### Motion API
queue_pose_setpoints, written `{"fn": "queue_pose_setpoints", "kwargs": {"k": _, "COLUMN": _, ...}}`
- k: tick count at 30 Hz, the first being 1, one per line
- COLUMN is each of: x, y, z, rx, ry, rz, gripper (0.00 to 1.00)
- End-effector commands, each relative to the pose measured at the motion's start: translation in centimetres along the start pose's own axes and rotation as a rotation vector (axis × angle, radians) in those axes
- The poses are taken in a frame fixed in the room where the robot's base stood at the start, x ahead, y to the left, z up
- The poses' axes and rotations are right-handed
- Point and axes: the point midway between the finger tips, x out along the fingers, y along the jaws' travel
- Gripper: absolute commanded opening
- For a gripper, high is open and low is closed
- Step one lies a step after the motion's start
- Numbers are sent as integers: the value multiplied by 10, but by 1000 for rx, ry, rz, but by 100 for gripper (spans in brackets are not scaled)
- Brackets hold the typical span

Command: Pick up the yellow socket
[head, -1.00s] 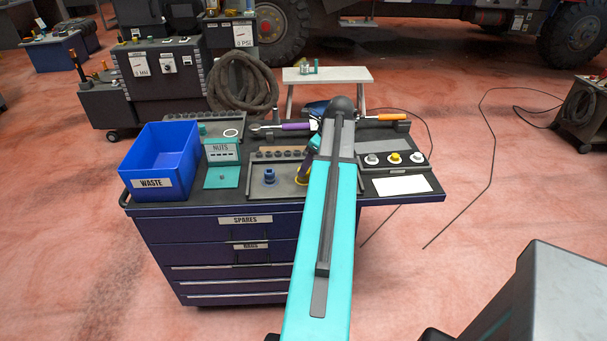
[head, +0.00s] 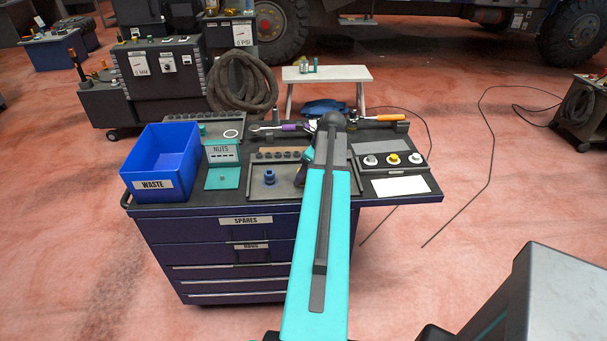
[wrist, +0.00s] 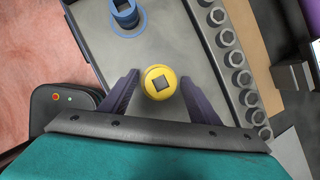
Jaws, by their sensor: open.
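The yellow socket (wrist: 160,82) shows in the wrist view as a round yellow piece with a dark square hole, on the grey tray (wrist: 185,40). My gripper (wrist: 162,88) is open, with one dark finger on each side of the socket. I see a gap between each finger and the socket. In the head view my arm hides the yellow socket and most of my gripper. A blue socket (head: 270,177) stands on the same tray; it also shows at the top of the wrist view (wrist: 124,12).
A row of dark sockets (wrist: 236,76) lines the tray's edge beside my right finger. A blue waste bin (head: 160,165) and a nuts box (head: 222,153) stand at the cart's left. Round pieces, one yellow (head: 393,159), sit at the right.

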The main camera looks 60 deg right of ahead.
Motion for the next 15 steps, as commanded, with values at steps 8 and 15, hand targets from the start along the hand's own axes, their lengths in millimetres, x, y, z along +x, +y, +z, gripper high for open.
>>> {"fn": "queue_pose_setpoints", "kwargs": {"k": 8, "x": 5, "y": 0, "z": 0, "rx": -1, "ry": 0, "rz": 0, "gripper": 56}}
{"fn": "queue_pose_setpoints", "kwargs": {"k": 15, "x": 5, "y": 0, "z": 0, "rx": -1, "ry": 0, "rz": 0, "gripper": 56}}
